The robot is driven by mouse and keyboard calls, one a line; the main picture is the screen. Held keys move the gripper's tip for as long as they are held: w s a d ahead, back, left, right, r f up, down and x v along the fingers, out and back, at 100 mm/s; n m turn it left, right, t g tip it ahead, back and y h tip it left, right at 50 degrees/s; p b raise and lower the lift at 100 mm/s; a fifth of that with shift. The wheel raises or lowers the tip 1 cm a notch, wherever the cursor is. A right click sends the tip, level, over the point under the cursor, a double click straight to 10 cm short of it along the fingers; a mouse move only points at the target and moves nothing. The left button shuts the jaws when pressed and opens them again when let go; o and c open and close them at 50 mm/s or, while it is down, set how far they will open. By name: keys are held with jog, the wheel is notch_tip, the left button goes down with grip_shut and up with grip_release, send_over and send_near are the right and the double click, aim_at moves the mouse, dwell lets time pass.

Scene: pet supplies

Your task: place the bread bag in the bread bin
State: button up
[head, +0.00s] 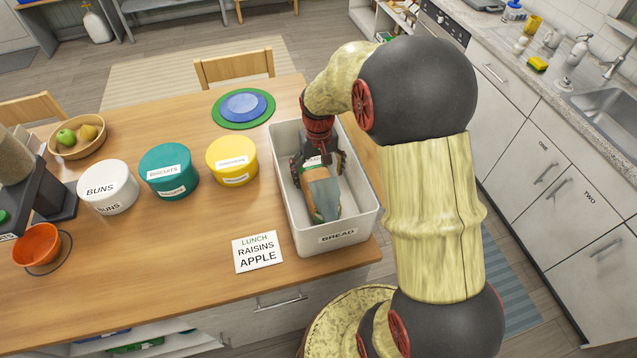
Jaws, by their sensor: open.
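The bread bin (336,238) is a white open-topped box labelled BREAD at the right end of the wooden table. The bread bag (324,200), brown with a grey-blue part and a label near its far end, lies inside the bin, lengthwise. My gripper (318,168) reaches down into the bin over the far end of the bag. Its dark fingers are open, one to each side of the bag. Whether the fingers touch the bag cannot be told. My gripper hides the bag's far end.
A white BUNS tin (108,188), a teal BISCUITS tin (169,172) and a yellow tin (232,160) stand left of the bin. A LUNCH card (257,252) lies before it. Blue and green round mats (243,106) lie behind. The table's middle front is clear.

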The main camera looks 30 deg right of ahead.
notch_tip(320, 180, up, 6)
jog(key=shift+a+f, duration=0.1)
jog(key=shift+f, duration=0.15)
jog(key=s+a+r+n+t, duration=0.1)
jog(key=s+a+r+t, duration=0.1)
jog(key=s+a+r, duration=0.4)
jog(key=s+a+r+n+t, duration=0.2)
jog(key=s+a+r, duration=0.5)
jog(key=s+r, duration=0.5)
jog(key=shift+s+a+r+t, duration=0.25)
jog(key=shift+s+t, duration=0.4)
jog(key=shift+t, duration=0.15)
